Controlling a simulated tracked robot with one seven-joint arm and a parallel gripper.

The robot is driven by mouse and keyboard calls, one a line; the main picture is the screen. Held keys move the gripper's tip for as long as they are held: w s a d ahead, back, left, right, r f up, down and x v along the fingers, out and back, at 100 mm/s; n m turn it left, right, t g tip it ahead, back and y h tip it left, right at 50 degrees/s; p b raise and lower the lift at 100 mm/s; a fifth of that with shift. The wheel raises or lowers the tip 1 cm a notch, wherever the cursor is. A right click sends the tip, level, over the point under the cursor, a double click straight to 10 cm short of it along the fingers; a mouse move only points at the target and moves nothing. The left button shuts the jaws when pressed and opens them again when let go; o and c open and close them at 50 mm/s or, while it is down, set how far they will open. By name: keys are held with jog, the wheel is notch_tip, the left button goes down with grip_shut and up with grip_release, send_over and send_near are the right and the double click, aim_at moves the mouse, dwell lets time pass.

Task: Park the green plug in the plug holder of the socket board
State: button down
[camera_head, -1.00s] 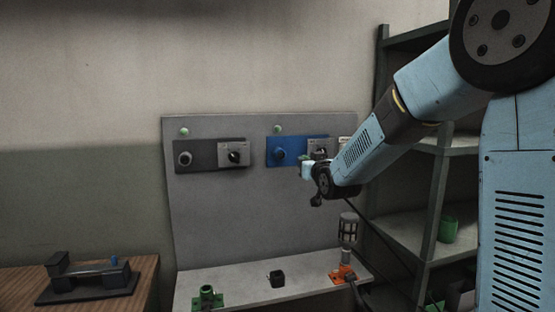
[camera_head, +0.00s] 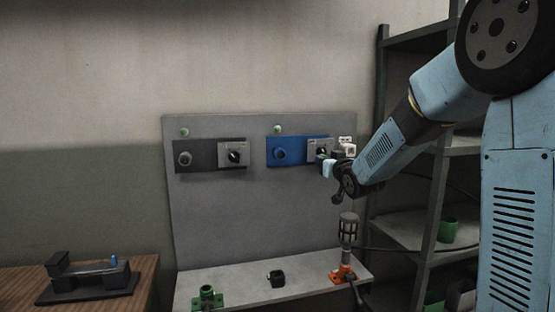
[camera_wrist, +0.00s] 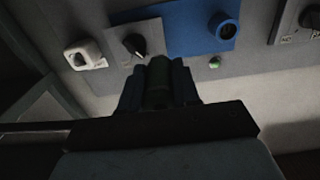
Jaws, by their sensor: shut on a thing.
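My gripper (camera_head: 328,165) is shut on the green plug (camera_wrist: 158,85), in front of the socket board (camera_head: 260,220) at its upper right. In the wrist view, the dark green plug sits between the two blue-grey fingers (camera_wrist: 158,88). A white fitting with a dark opening (camera_wrist: 85,54), which looks like the plug holder, is on the board beside the blue socket's switch; it also shows in the head view (camera_head: 347,143). The plug appears apart from this fitting. The blue socket (camera_head: 281,154) appears empty. The plug's front end is hard to make out.
A dark socket panel (camera_head: 197,157) with a switch is at the board's left. Shelving (camera_head: 430,200) stands at right.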

jog(key=w+d, duration=0.2)
jog(key=d, duration=0.5)
jog(key=w+d, duration=0.2)
jog(key=d, duration=0.6)
jog(key=shift+w+d, duration=0.25)
dwell(0.9)
jog(key=shift+w+a, duration=0.1)
jog(key=shift+w, duration=0.05)
jog(key=shift+x, duration=2.3)
jog(key=shift+x, duration=1.45)
dwell(1.0)
jog(key=c, duration=0.7)
grip_release()
jog(key=shift+c, duration=0.2)
